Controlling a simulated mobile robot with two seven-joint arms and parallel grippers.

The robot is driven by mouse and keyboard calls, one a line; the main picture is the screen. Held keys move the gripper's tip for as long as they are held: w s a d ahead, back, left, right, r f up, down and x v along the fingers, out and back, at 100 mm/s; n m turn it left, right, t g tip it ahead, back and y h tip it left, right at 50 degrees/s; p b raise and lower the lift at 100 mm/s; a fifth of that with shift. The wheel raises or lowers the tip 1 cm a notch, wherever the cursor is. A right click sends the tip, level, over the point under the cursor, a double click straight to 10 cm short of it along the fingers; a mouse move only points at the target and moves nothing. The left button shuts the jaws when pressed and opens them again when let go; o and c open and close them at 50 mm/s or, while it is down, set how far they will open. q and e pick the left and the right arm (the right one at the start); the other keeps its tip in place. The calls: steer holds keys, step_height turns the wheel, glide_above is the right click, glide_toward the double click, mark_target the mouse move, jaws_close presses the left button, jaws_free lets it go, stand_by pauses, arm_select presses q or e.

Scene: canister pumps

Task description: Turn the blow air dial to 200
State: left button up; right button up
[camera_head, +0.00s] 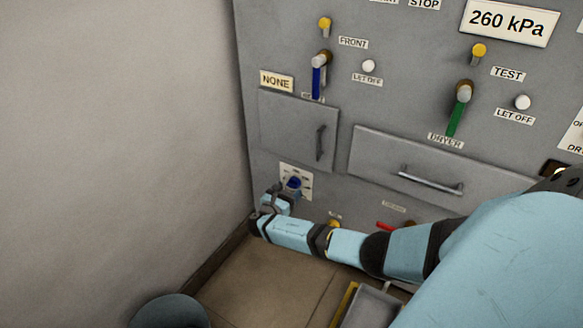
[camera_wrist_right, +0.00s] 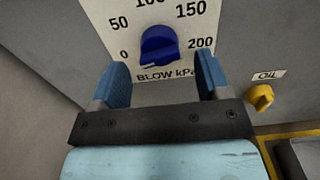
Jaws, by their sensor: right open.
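The blow air dial has a blue knob (camera_wrist_right: 159,45) on a white plate (camera_wrist_right: 113,22) marked 0, 50, 150, 200 and "BLOW kPa"; the 100 at the top is cut off. I cannot clearly tell which number the knob points to. In the head view the blue knob (camera_head: 294,183) sits low on the grey panel. My right gripper (camera_wrist_right: 162,66) is open, with one blue finger to each side below the knob and a gap to it on both sides. In the head view the right gripper (camera_head: 283,193) is just in front of the dial plate. My left gripper is not in view.
A yellow OIL knob (camera_wrist_right: 260,97) is right of the gripper. Above the dial are a drawer front (camera_head: 298,130), a blue lever (camera_head: 317,80) and a green lever (camera_head: 457,118). A plain wall (camera_head: 120,120) stands close on the left. A dark round object (camera_head: 170,312) is at the bottom.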

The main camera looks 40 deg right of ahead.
mark_target(291, 187)
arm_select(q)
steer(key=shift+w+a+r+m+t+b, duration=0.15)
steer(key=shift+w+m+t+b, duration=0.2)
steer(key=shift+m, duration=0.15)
arm_select(e)
steer(key=x, duration=0.3)
steer(key=shift+c, duration=0.5)
steer(key=c, duration=0.8)
